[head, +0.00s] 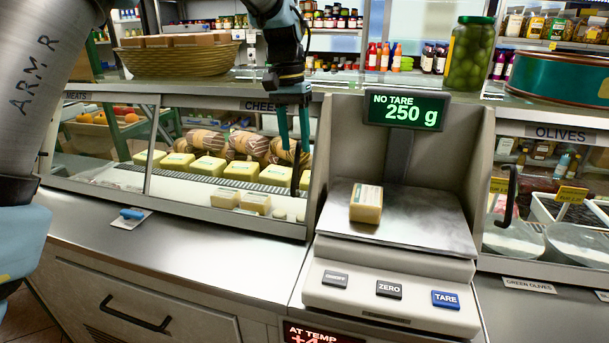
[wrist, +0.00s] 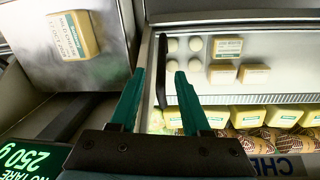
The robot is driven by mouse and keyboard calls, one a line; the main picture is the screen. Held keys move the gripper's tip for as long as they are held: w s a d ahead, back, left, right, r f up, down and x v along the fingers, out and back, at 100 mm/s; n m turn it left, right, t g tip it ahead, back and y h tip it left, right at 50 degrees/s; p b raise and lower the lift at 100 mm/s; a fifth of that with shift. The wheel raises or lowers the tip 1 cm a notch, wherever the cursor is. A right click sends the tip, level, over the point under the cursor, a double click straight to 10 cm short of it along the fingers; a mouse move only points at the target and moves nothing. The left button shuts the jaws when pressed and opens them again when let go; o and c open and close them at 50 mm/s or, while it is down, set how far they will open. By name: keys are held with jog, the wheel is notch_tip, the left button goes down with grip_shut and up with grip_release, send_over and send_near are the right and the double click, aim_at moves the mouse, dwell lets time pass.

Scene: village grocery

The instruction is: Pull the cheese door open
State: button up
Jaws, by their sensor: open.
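The cheese door (head: 220,216) is the glass-fronted panel under the "CHEESE" label, left of the scale, and it looks closed. Its black upright handle (head: 296,168) is near the door's right edge. In the wrist view the handle (wrist: 161,84) shows as a dark bar between the fingers. My gripper (head: 294,146) is open, fingers pointing down, at the upper part of the handle. In the wrist view the green fingers (wrist: 160,76) are spread on either side of the handle, with gaps. I cannot tell exactly how deep the handle sits between them.
The scale (head: 390,275) reads 250 g and stands close to the right of the door, with a wrapped cheese block (head: 366,203) on its plate. A blue-handled item (head: 132,214) lies on the counter at left. Cheeses (head: 241,170) fill the case.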

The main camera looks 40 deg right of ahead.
aim_at(297, 168)
jog(key=f, duration=0.3)
jog(key=f+p, duration=0.1)
jog(key=f, duration=0.4)
jog(key=shift+s+f+p, duration=0.3)
jog(key=shift+f+p, duration=0.05)
jog(key=shift+c, duration=0.3)
grip_shut()
jog(key=shift+d, duration=0.1)
dwell(0.5)
